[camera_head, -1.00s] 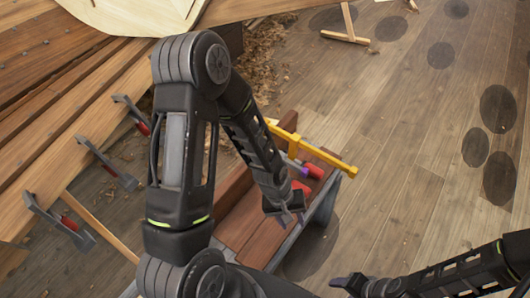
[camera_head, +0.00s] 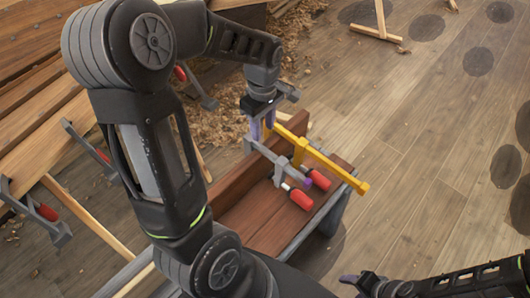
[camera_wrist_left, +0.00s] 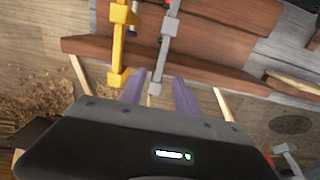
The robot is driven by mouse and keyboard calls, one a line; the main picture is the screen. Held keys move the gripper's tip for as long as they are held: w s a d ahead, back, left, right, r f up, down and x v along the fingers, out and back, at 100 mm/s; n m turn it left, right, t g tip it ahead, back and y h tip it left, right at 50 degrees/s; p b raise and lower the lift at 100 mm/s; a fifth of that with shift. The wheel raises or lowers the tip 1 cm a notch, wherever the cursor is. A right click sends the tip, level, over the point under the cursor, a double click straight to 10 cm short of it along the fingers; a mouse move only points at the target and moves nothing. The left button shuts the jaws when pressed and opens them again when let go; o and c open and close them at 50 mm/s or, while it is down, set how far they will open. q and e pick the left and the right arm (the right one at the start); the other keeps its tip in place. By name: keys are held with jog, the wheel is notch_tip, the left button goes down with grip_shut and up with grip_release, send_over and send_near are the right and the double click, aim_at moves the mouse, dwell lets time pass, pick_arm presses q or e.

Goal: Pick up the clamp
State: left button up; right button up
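A grey clamp (camera_head: 267,156) with a red handle lies on the wooden bench beside a yellow clamp (camera_head: 335,170), which also has a red handle. My left gripper (camera_head: 262,128) points down over the far-left end of the grey clamp. In the left wrist view, its two purple fingers (camera_wrist_left: 160,95) are apart, with the grey clamp's bar end (camera_wrist_left: 157,85) between them and gaps showing. The yellow clamp (camera_wrist_left: 119,50) is just left of the fingers there. My right gripper (camera_head: 362,283) is low at the right, away from the clamps; its finger gap is unclear.
The small bench (camera_head: 250,215) has a raised back board. More grey clamps with red handles (camera_head: 85,145) are on the hull planks (camera_head: 40,120) at left. Wood shavings lie on the floor behind. The plank floor (camera_head: 430,180) at right is mostly clear.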

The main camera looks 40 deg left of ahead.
aim_at(263, 147)
pick_arm(q)
jog(key=shift+f, duration=1.35)
jog(key=shift+f, duration=0.1)
notch_tip(263, 147, down, 5)
jog(key=shift+b, duration=0.55)
jog(key=shift+c, duration=0.5)
grip_shut()
